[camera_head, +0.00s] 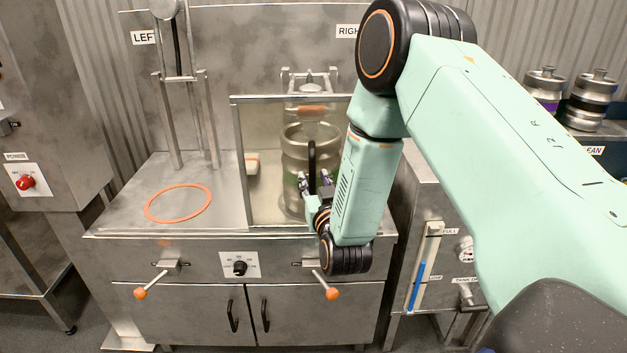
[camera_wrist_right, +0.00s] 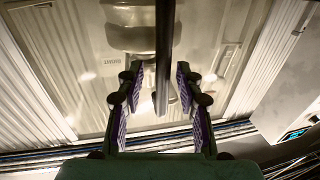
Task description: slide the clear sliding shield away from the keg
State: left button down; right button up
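The clear sliding shield (camera_head: 262,190), a transparent panel in a metal frame, stands at the right station of the steel machine. The silver keg (camera_head: 294,150) stands behind it and also shows through the panel in the right wrist view (camera_wrist_right: 130,38). A black vertical handle (camera_head: 312,158) is on the shield's front. My right gripper (camera_head: 314,182) is at the handle. In the right wrist view the two purple-padded fingers (camera_wrist_right: 159,78) are apart, with the handle (camera_wrist_right: 163,50) between them and visible gaps on both sides. My left gripper is out of view.
The left station is empty, with an orange ring (camera_head: 178,203) on its top. Two orange-knobbed levers (camera_head: 141,292) (camera_head: 332,293) stick out in front, with a selector knob (camera_head: 240,268) between them. Other kegs (camera_head: 590,100) stand at the right. My right arm hides the shield's right side.

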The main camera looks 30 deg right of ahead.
jog(key=shift+w+f, duration=0.1)
jog(key=shift+w, duration=0.65)
jog(key=shift+s, duration=0.1)
jog(key=shift+d, duration=0.1)
jog(key=shift+c, duration=0.6)
grip_shut()
